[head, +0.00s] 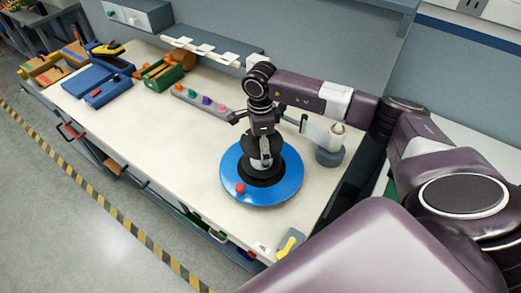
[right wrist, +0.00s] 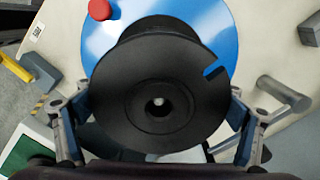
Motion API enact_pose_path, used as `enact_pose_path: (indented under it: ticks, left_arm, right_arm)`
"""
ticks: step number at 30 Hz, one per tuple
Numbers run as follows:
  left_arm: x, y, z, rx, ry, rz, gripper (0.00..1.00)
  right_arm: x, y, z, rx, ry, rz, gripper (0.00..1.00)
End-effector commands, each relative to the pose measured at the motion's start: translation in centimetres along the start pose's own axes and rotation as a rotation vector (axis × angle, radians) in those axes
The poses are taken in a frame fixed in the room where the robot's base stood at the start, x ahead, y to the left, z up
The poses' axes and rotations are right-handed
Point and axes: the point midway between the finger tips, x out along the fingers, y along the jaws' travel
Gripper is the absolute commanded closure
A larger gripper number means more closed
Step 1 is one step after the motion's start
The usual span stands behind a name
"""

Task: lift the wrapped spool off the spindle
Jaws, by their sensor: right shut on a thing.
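The black flanged spool (right wrist: 125,85) fills the middle of the right wrist view, with a small blue notch in its upper flange. A pale spindle tip (right wrist: 158,101) shows in its centre hole. In the head view the spool's dark lower part (head: 250,177) is over the round blue disc (head: 285,187), partly hidden by my gripper. My right gripper (head: 263,152) points down over it, with its fingers (right wrist: 158,112) shut on the spool from two opposite sides. I cannot tell whether the spool touches the disc. My left gripper is not in view.
A red knob (head: 240,188) stands on the disc's near edge. A grey cylindrical post (head: 330,157) is right of the disc, and a yellow-handled piece (head: 288,246) is at the near corner. A strip with coloured knobs (head: 203,100) lies behind. The bench's middle left is clear.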

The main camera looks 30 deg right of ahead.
Motion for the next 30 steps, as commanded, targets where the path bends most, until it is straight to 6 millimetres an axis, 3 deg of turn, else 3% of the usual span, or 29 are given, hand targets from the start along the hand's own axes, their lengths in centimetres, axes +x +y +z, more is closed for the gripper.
enact_pose_path:
  ticks: [30]
  left_arm:
    - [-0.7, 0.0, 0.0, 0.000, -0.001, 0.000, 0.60]
  right_arm:
    - [-1.6, -0.1, 0.0, 0.000, -0.002, -0.002, 0.71]
